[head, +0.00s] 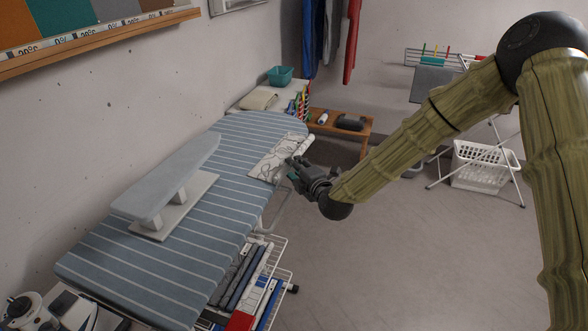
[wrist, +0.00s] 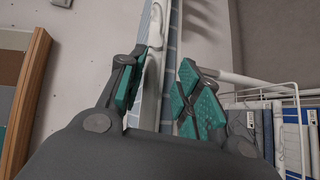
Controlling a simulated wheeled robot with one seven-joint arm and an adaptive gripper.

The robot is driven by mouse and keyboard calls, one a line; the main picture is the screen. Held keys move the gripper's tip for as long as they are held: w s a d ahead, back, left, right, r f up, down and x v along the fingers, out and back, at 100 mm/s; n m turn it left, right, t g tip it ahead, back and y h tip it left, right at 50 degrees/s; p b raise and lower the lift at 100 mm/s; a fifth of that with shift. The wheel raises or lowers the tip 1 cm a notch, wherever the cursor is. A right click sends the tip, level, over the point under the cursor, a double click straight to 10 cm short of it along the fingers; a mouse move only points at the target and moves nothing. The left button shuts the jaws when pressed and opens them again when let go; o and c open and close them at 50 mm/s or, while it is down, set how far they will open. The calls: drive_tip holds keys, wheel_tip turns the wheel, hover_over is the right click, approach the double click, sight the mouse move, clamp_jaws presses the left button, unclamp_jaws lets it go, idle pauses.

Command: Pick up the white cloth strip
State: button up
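My gripper (head: 293,170) is at the right edge of the striped ironing board, near its far end. The wrist view shows its green-padded fingers (wrist: 163,92) apart, with nothing seen held between them. A flat white piece with dark curving lines (head: 268,168) lies on the board beside the gripper, partly hidden by it. I cannot tell whether this is the white cloth strip. A pale, narrow white shape (wrist: 156,26) shows beyond the fingers in the wrist view; I cannot tell what it is.
The blue striped ironing board (head: 110,255) carries a small grey sleeve board (head: 170,180). A wire rack (head: 272,262) with folders is below it. A wooden bench (head: 352,128), white laundry basket (head: 480,165) and drying rack stand at the back.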

drive_tip(key=shift+w, duration=0.2)
clamp_jaws()
wheel_tip(320, 180, up, 2)
drive_tip(key=shift+a+r+p, duration=0.1)
drive_tip(key=shift+r+p, duration=0.1)
drive_tip(key=shift+p, duration=0.4)
drive_tip(key=r+p+v, duration=0.2)
drive_tip(key=v, duration=1.2)
drive_tip(key=shift+s, duration=0.15)
idle(0.5)
